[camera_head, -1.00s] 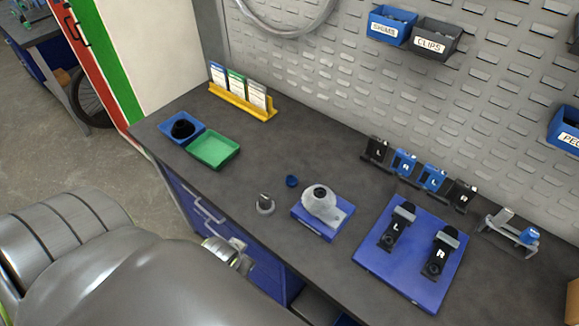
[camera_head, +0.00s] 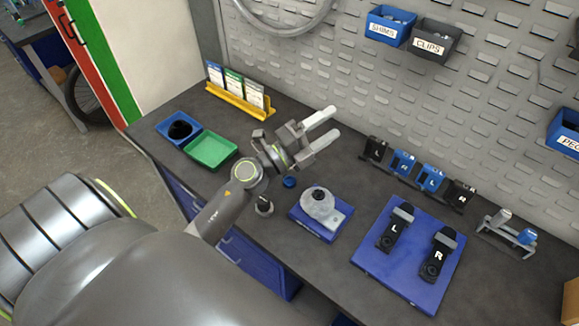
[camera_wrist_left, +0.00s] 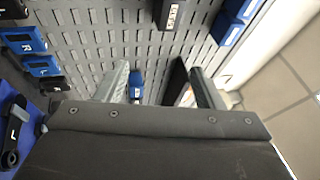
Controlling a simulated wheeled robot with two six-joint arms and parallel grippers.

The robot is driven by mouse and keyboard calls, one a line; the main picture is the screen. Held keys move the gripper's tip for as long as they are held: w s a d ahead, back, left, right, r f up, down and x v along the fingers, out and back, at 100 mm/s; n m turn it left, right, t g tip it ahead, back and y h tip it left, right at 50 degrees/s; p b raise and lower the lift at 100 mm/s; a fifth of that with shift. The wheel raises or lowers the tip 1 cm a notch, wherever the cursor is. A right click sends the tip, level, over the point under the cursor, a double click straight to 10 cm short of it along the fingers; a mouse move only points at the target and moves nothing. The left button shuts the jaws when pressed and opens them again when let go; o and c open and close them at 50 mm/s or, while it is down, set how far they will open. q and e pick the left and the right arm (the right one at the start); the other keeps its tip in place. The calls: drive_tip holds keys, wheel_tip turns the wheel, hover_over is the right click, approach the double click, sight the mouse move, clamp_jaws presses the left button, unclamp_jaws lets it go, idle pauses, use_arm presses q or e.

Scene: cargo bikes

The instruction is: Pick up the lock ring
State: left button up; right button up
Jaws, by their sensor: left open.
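I cannot tell for sure which part is the lock ring. A round black part (camera_head: 181,130) lies in the blue tray (camera_head: 166,128) at the back left of the bench. A small blue round part (camera_head: 290,182) lies on the bench beside the blue block (camera_head: 321,230), which carries a silver-grey round part with a dark centre (camera_head: 318,196). My left gripper (camera_head: 334,123) is open and empty, raised above the bench and pointing right. Its two fingers also show, apart, in the left wrist view (camera_wrist_left: 160,82). My right gripper is out of view.
A green tray (camera_head: 211,150) adjoins the blue tray. A yellow card holder (camera_head: 238,101) stands behind. A small grey part (camera_head: 264,207) stands near my left forearm. A blue board (camera_head: 408,255) holds L and R parts. The perforated wall (camera_head: 400,100) bounds the bench behind.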

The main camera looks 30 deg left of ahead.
use_arm(q)
drive_tip(key=w+d+f+m+g+h, duration=0.1)
drive_tip(key=d+f+m+g+h, duration=0.3)
drive_tip(key=m+g, duration=0.4)
drive_tip(key=m+g+y, duration=0.3)
drive_tip(key=g+y, duration=0.7)
drive_tip(key=y, duration=0.3)
approach(290, 180)
drive_tip(key=f+b, duration=0.1)
drive_tip(key=b, duration=0.3)
drive_tip(key=f+b, duration=0.1)
drive_tip(key=b, duration=0.3)
drive_tip(key=f+b, duration=0.1)
drive_tip(key=b, duration=0.3)
drive_tip(key=shift+a+f, duration=0.15)
drive_tip(key=shift+a, duration=0.1)
drive_tip(key=f+b, duration=0.2)
drive_tip(key=f, duration=0.1)
drive_tip(key=f+b, duration=0.1)
drive_tip(key=b, duration=0.1)
drive_tip(key=shift+w+d+f, duration=0.25)
drive_tip(key=shift+w, duration=0.05)
drive_tip(key=shift+w+f+b, duration=0.1)
drive_tip(key=shift+f+b, duration=0.2)
drive_tip(key=shift+f, duration=0.05)
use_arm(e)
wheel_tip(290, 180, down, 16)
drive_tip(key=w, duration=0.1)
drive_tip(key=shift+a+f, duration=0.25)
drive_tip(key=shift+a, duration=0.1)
